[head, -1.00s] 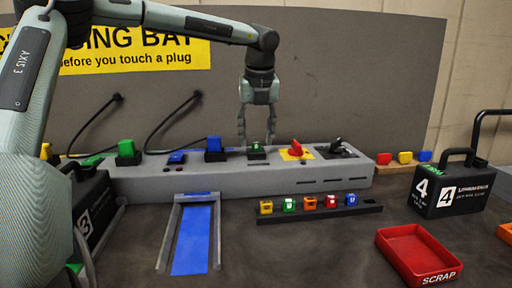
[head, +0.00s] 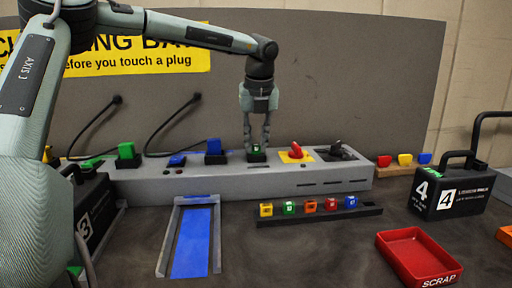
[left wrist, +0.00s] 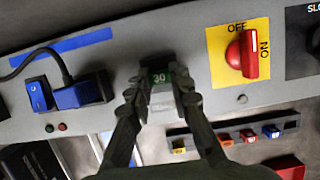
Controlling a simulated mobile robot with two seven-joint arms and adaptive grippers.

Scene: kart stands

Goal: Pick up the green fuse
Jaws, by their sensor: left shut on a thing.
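Another green fuse (head: 289,208) stands in the black rack (head: 330,217) in front of the console. My right gripper is out of view.
A red OFF/ON switch (head: 296,150) on a yellow plate is just right of the gripper. A blue plug (head: 214,146) stands to its left. A red scrap tray (head: 412,258) and a black battery case (head: 455,192) are at the right. A grey panel rises behind.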

